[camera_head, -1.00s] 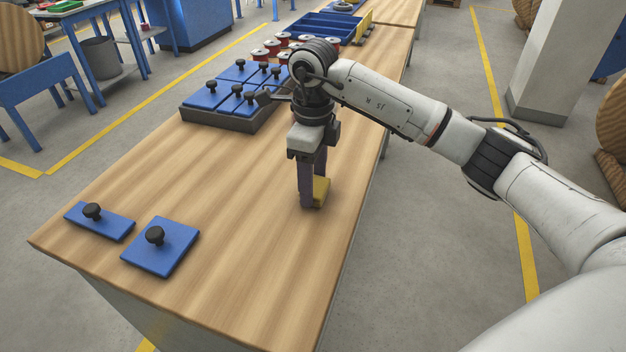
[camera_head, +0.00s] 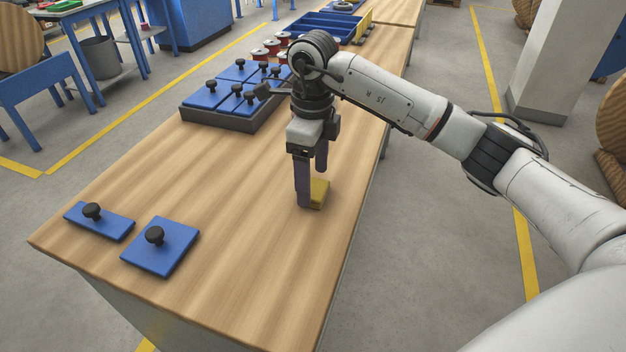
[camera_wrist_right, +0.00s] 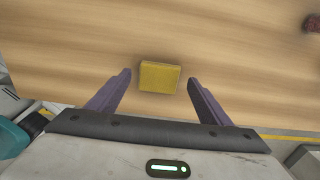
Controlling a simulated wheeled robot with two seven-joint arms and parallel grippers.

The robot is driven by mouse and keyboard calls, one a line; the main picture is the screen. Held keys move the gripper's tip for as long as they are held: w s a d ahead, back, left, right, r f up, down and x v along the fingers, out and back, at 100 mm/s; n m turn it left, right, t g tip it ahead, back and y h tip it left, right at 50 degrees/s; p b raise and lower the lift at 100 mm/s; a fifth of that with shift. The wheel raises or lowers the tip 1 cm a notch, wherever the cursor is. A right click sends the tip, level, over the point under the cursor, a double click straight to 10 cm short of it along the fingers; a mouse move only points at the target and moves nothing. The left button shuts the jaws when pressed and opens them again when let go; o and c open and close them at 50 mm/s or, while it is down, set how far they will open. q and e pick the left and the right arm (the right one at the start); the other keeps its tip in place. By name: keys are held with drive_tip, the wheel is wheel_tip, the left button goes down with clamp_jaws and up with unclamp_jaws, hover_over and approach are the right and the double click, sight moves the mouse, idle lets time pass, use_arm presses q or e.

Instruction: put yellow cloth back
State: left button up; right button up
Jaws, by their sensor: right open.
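The yellow cloth (camera_head: 320,193) is a small folded block lying on the wooden table near its right edge. It also shows in the right wrist view (camera_wrist_right: 159,77), flat on the wood. My right gripper (camera_head: 312,188) is over it, pointing down, with one finger hiding part of the cloth. In the right wrist view my right gripper (camera_wrist_right: 160,82) is open, with the cloth between the lines of its fingers and a gap on both sides. My left gripper is not in view.
A dark tray (camera_head: 215,119) with blue knobbed lids stands farther back on the table (camera_head: 210,190). Two loose blue lids (camera_head: 160,247) (camera_head: 99,220) lie at the front left. Red-and-white spools (camera_head: 270,47) and a blue bin (camera_head: 332,24) are at the back. The table's middle is clear.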

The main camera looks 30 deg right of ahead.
sight(313, 187)
wheel_tip(313, 187, up, 10)
drive_tip(key=shift+r, duration=0.2)
idle(0.5)
